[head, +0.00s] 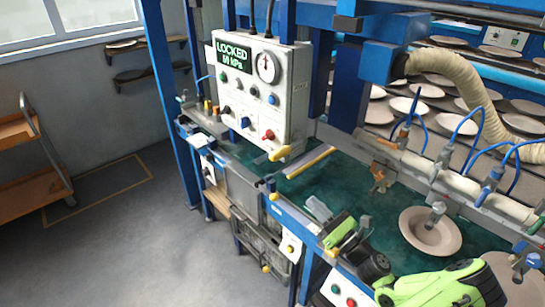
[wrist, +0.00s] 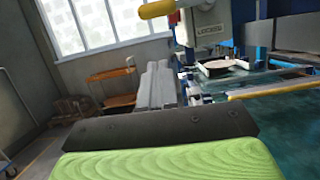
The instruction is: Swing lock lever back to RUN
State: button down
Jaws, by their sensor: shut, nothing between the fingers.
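The control box (head: 262,90) shows LOCKED and a kPa reading on its green display (head: 232,55). A lever with a rounded yellow grip (head: 280,153) sticks out just below the box; it looks like the lock lever. A yellow grip (wrist: 157,8) also shows at the top of the wrist view, seemingly the same one. My gripper (head: 316,207) is shut and empty, in front of the lever and to its lower right, apart from it. Its grey fingers (wrist: 158,72) point forward in the wrist view. No RUN mark is readable.
A straight yellow bar (head: 310,162) lies right of the lever, over the green bench top (head: 340,180). A round plate (head: 430,230) and hoses stand to the right. A blue post (head: 168,90) rises at the left. The floor (head: 110,230) left of the bench is clear.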

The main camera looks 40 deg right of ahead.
aim_at(288, 147)
jog(key=shift+s, duration=0.15)
jog(key=r+p+x, duration=0.1)
jog(key=r+x, duration=0.1)
jog(key=x, duration=1.1)
jog(key=shift+s+r+p, duration=0.25)
jog(key=shift+s+p, duration=0.15)
jog(key=shift+s, duration=0.05)
